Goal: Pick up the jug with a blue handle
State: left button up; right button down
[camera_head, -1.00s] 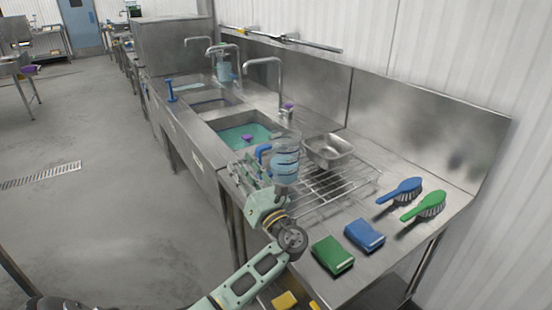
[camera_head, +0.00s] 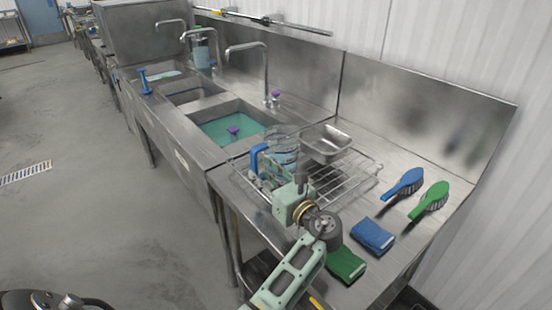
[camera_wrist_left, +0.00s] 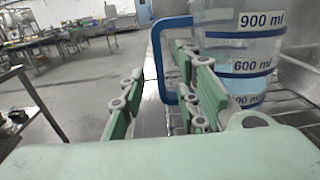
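The clear jug (camera_head: 284,147) stands on the wire rack (camera_head: 345,186). Its blue handle (camera_head: 256,158) faces left in the head view. In the left wrist view the jug (camera_wrist_left: 240,45) is close, with blue volume lines and bluish liquid low inside. My left gripper (camera_head: 266,179) is at the handle side of the jug. In the left wrist view its green fingers (camera_wrist_left: 168,100) are apart, with the blue handle (camera_wrist_left: 158,60) showing between them. I cannot tell whether a finger touches the handle. My right gripper is not in view.
A steel pan (camera_head: 326,143) sits just right of the jug. Blue (camera_head: 372,236) and green (camera_head: 345,264) sponges and blue (camera_head: 403,184) and green (camera_head: 431,201) brushes lie on the counter. A sink basin (camera_head: 226,127) with teal water is to the left.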

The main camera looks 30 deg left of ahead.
aim_at(256, 169)
pick_arm(q)
jog(key=p+x, duration=0.1)
jog(key=x, duration=0.3)
jog(key=shift+a, duration=0.1)
jog(key=shift+w+a+f, duration=0.1)
jog(key=shift+c, duration=0.3)
grip_shut()
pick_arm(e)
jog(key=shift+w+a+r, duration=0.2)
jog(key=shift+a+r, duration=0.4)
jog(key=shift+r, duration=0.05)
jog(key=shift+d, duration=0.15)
